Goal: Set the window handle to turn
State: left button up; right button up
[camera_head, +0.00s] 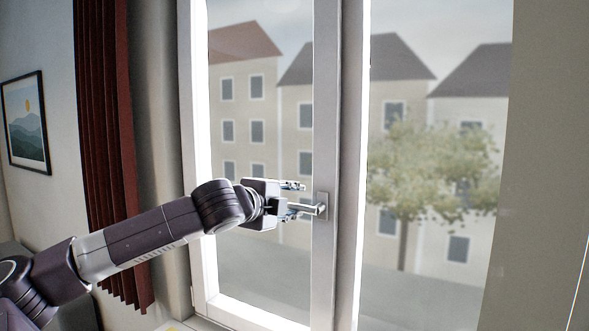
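The window (325,120) has a white frame with two panes. Its metal handle (322,206) sits on the middle upright of the frame, with the lever pointing left, roughly level. My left gripper (298,197) reaches in from the left and is at the handle. One finger is above the lever and the other is at about the lever's height or just below it. The fingers look parted. Whether they touch the lever is hard to tell. My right gripper is not in view.
A dark red curtain (103,130) hangs left of the window. A framed picture (25,120) is on the left wall. A plain wall (545,150) stands on the right. Buildings and a tree (425,165) show outside through the glass.

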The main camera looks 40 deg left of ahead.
pick_arm(q)
notch_tip(320, 180, up, 8)
jog(key=shift+w+d+f, duration=0.1)
jog(key=shift+s+r, duration=0.2)
jog(key=shift+r, duration=0.2)
jog(key=shift+w+f, duration=0.15)
